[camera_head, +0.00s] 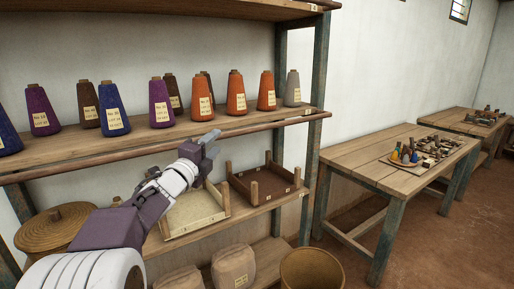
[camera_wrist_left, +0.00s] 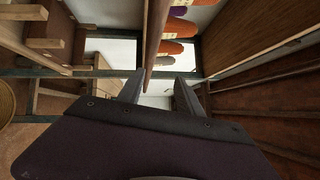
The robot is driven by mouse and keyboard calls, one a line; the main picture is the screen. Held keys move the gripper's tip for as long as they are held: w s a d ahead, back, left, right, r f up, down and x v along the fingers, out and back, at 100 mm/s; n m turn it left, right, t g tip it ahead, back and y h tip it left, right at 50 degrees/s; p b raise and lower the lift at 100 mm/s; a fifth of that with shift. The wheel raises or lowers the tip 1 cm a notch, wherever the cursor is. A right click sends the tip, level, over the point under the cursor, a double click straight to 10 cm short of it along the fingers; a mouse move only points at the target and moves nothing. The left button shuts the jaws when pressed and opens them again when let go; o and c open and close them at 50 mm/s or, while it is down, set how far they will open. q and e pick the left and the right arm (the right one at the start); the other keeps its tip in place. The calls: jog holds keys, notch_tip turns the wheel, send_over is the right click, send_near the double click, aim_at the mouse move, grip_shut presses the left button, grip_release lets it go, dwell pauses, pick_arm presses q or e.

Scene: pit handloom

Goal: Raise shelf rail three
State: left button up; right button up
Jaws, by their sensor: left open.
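The shelf unit has a middle shelf with a small tag that seems to read 3 (camera_head: 307,112). A thin wooden rail (camera_head: 262,126) runs along that shelf's front edge, below the yarn cones. My left gripper (camera_head: 211,142) is open at this front edge, around the middle of the shelf. In the left wrist view its two fingers (camera_wrist_left: 159,94) stand apart. A long wooden strip (camera_wrist_left: 157,42), which looks like the shelf's front edge or rail, runs into the gap between them. I cannot tell whether either finger touches it. My right gripper is not in view.
Several purple, brown, blue, orange and grey cones (camera_head: 235,92) stand on the shelf just behind the rail. Below are a pale tray (camera_head: 192,213), a dark tray (camera_head: 262,187) and a round basket (camera_head: 55,226). A wooden table (camera_head: 360,157) stands right; floor before it is clear.

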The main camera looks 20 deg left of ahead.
pick_arm(q)
jog(key=s+a+f+n+y, duration=0.1)
jog(key=s+a+y, duration=0.15)
jog(key=a, duration=0.45)
jog(key=w+p, duration=0.1)
jog(key=w, duration=0.8)
jog(key=shift+r, duration=0.35)
grip_shut()
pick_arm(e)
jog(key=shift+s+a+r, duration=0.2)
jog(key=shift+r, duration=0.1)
pick_arm(q)
jog(key=shift+p, duration=0.3)
